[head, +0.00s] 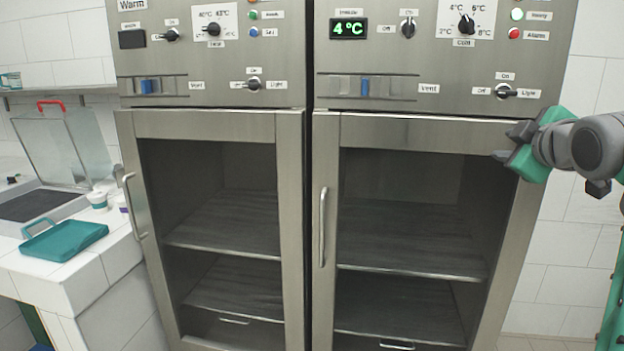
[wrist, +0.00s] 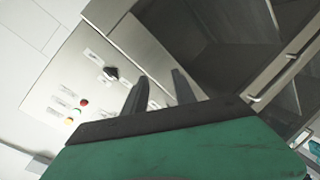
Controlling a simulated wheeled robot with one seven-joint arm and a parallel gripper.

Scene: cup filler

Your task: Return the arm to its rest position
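My arm reaches in from the right edge in the head view. My gripper (head: 505,143) is green with dark fingers and appears in front of the upper right part of the right cabinet, below its Light knob (head: 506,92). The wrist view shows the two fingers of my gripper (wrist: 160,88) standing apart with nothing between them. How far the fingertips are from the cabinet front is hard to tell.
Two steel cabinets, left (head: 205,122) and right (head: 425,130), have shut glass doors with vertical handles. A white counter (head: 75,275) at the left holds a teal tray (head: 65,240) and small cups (head: 97,199). White tiled wall shows at the right.

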